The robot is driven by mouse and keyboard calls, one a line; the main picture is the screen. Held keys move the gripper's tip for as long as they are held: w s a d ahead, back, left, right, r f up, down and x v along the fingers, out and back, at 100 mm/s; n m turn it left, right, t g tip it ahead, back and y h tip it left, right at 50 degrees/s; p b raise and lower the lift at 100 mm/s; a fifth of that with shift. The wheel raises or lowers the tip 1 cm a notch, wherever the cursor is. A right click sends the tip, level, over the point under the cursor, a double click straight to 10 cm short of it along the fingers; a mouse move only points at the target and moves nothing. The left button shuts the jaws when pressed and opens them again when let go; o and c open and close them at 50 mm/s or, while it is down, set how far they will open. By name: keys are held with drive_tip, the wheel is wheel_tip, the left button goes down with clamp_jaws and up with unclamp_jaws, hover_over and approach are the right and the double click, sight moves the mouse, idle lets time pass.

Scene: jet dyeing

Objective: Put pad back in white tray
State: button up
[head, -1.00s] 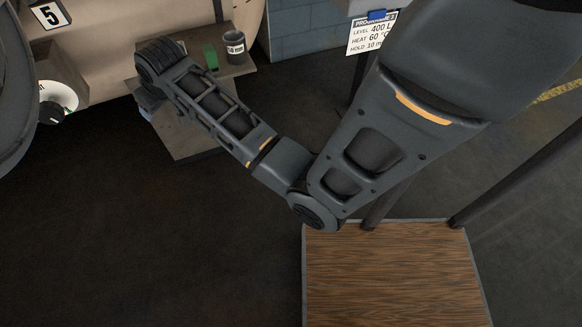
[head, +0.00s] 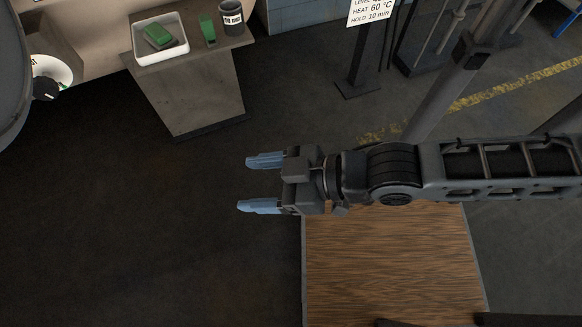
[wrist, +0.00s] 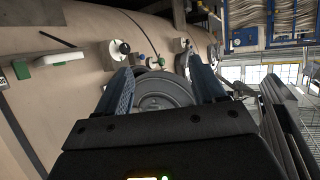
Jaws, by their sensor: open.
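The green pad (head: 158,36) lies inside the white tray (head: 184,58), on the left of a grey stand in the head view. My gripper (head: 262,183) is open and empty, with its two blue fingers pointing left. It is in front of and to the right of the stand, apart from the tray and pad. In the wrist view my gripper (wrist: 160,85) shows its spread fingers, with a round grey hatch on the machine beyond them.
The grey stand (head: 200,95) also holds a green object (head: 208,30) and a dark cup with a white label (head: 231,18). A white dial (head: 52,72) is at the left. A wood-topped surface (head: 390,260) lies below my arm. Dark floor between is clear.

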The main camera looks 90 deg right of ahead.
drive_tip(key=s+a+r+n+t+y, duration=0.1)
drive_tip(key=s+a+r, duration=0.1)
drive_tip(key=s+r, duration=0.3)
wheel_tip(320, 180, up, 2)
drive_tip(key=shift+r, duration=0.1)
drive_tip(key=shift+s, duration=0.1)
idle(0.8)
